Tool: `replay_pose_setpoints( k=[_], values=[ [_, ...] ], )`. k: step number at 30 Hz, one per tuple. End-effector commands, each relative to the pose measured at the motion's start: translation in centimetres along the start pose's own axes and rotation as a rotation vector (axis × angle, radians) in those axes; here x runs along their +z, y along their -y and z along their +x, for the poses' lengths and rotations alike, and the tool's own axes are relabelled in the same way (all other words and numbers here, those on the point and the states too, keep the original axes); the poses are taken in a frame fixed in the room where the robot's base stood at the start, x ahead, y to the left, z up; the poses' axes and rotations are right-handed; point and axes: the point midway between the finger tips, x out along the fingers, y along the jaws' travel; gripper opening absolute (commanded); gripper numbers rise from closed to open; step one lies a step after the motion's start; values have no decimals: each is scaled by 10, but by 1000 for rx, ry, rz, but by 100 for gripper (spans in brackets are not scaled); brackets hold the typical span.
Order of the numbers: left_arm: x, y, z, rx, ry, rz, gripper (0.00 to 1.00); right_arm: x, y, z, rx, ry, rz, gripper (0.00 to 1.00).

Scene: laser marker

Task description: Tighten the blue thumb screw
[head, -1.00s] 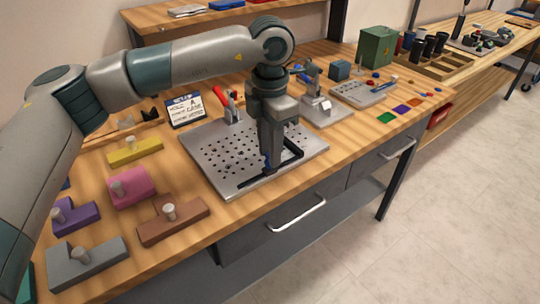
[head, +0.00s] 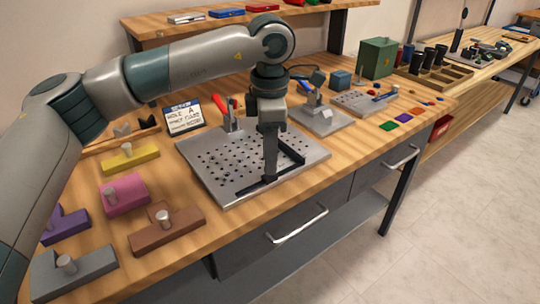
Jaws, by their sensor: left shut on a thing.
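My left gripper (head: 271,178) points straight down over the grey perforated plate (head: 215,180), its fingertips by the black L-shaped fence (head: 288,150) on that plate. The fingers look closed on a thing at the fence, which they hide. I cannot make out a blue thumb screw apart from the gripper. The black fence runs along the plate's front and right parts. My right gripper is not in view.
Left of the plate stand yellow (head: 130,158), pink (head: 125,195), brown (head: 165,230), purple (head: 66,226) and grey (head: 75,272) blocks with pegs. A red-handled clamp (head: 230,115) and a lettered card (head: 184,115) stand behind. A green box (head: 377,58) is farther back.

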Motion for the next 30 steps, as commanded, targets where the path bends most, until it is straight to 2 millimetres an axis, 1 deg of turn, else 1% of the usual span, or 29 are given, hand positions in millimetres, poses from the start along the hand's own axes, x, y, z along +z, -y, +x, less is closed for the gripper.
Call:
replay_pose_setpoints(
  k=[8,9,11,12,23,26,30],
  values=[
    [0,0,-1,2,0,1,4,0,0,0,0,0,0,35],
    [0,0,-1,2,0,1,29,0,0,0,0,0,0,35],
    [0,0,-1,2,0,1,43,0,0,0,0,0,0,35],
    [0,0,-1,2,0,1,45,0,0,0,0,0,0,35],
    [0,0,-2,1,0,0,45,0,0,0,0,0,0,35],
    [0,0,-7,2,1,0,45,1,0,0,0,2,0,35],
    [0,0,-21,2,1,0,45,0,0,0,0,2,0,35]
  ],
)
